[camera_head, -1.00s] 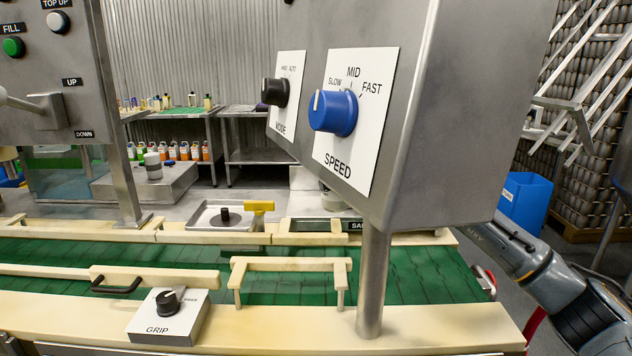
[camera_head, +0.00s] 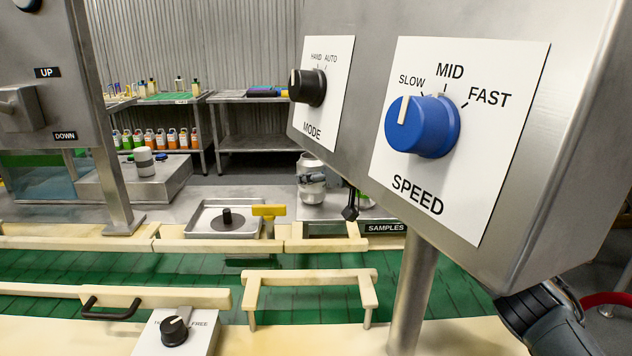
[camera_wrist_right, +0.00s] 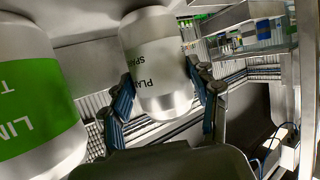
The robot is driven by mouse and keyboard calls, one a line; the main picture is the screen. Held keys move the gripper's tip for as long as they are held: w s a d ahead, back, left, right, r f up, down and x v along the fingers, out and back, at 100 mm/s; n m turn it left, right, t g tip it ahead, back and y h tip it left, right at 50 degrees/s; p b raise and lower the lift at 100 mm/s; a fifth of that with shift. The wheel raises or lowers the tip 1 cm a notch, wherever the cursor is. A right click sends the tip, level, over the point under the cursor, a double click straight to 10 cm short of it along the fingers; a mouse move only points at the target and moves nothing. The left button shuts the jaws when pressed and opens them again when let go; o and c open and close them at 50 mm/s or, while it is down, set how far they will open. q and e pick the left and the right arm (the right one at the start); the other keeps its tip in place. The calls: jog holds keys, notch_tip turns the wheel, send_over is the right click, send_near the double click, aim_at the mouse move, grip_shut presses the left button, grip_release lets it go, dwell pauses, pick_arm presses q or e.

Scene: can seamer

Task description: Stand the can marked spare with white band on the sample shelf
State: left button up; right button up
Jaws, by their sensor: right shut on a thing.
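The can with the white band and dark lettering (camera_wrist_right: 158,72) is held between the fingers of my right gripper (camera_wrist_right: 160,82) in the right wrist view. The lettering appears upside down there and is partly legible. A can with a green band (camera_wrist_right: 35,110) stands close beside it at the left. In the head view the sample shelf, labelled SAMPLES (camera_head: 385,228), is partly hidden behind the speed panel. A small dark part (camera_head: 350,207), perhaps of my right gripper, shows above the shelf at the panel's edge. I cannot tell whether the held can touches the shelf. My left gripper is out of view.
The large speed panel (camera_head: 520,150) and its post (camera_head: 412,285) block the right side.

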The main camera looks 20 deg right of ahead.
jog(key=shift+s+d+f, duration=0.1)
jog(key=shift+s+f, duration=0.15)
jog(key=shift+s+d+r, duration=0.15)
jog(key=shift+s+r, duration=0.1)
jog(key=shift+s, duration=0.2)
jog(key=shift+s+r, duration=0.1)
jog(key=shift+s, duration=0.05)
jog(key=shift+w+f, duration=0.35)
jog(key=shift+w, duration=0.05)
jog(key=o, duration=0.5)
jog(key=shift+o, duration=0.2)
jog(key=shift+s+r, duration=0.1)
jog(key=shift+r, duration=0.15)
